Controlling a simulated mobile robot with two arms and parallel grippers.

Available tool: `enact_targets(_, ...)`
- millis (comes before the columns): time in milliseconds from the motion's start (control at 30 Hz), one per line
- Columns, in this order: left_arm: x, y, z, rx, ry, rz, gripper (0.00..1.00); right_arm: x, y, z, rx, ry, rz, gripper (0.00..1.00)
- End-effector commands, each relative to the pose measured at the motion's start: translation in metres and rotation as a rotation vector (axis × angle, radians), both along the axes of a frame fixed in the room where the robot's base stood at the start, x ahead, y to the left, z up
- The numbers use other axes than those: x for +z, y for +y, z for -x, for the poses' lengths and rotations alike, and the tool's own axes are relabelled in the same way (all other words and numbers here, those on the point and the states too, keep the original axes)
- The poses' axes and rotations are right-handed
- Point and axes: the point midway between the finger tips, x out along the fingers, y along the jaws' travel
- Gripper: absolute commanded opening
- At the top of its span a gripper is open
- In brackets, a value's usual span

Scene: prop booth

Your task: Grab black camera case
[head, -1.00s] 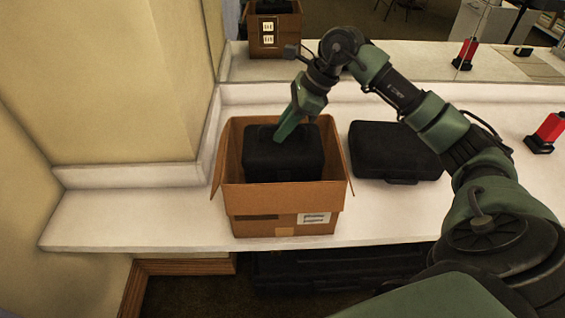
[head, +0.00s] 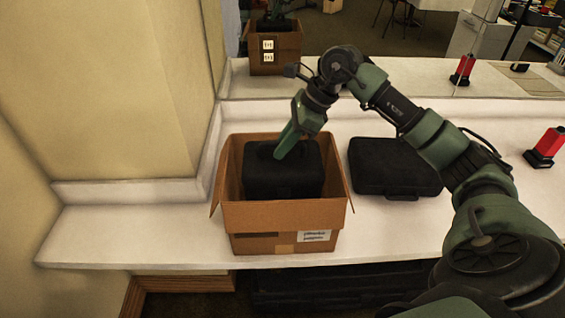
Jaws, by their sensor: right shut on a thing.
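A black camera case (head: 283,178) stands inside an open cardboard box (head: 284,215) on the white counter. My right gripper (head: 284,151) reaches down from above and is shut on the top of the case, where its handle seems to be. The fingertips partly hide that spot. The case's lower part is hidden by the box's front wall. A second, flatter black case (head: 395,168) lies on the counter to the right of the box. My left gripper is not in view.
The white counter (head: 120,235) is bare left of the box. A red and black object (head: 545,147) stands at the far right. A mirror behind the counter reflects the box and my arm. A dark case (head: 340,288) sits below the counter.

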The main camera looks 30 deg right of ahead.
Motion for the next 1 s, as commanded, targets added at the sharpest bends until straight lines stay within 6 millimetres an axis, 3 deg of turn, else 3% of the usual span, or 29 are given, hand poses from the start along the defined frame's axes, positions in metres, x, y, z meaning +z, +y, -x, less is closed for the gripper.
enact_targets(267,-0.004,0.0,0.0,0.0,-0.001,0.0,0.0,0.022,0.0,-0.001,0.0,-0.008,-0.001,0.0)
enact_targets(700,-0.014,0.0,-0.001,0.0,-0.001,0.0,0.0,0.137,0.001,-0.001,0.001,-0.01,-0.004,0.0)
enact_targets(1000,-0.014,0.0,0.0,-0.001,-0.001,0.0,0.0,0.189,0.0,-0.001,0.001,-0.005,-0.003,0.0)
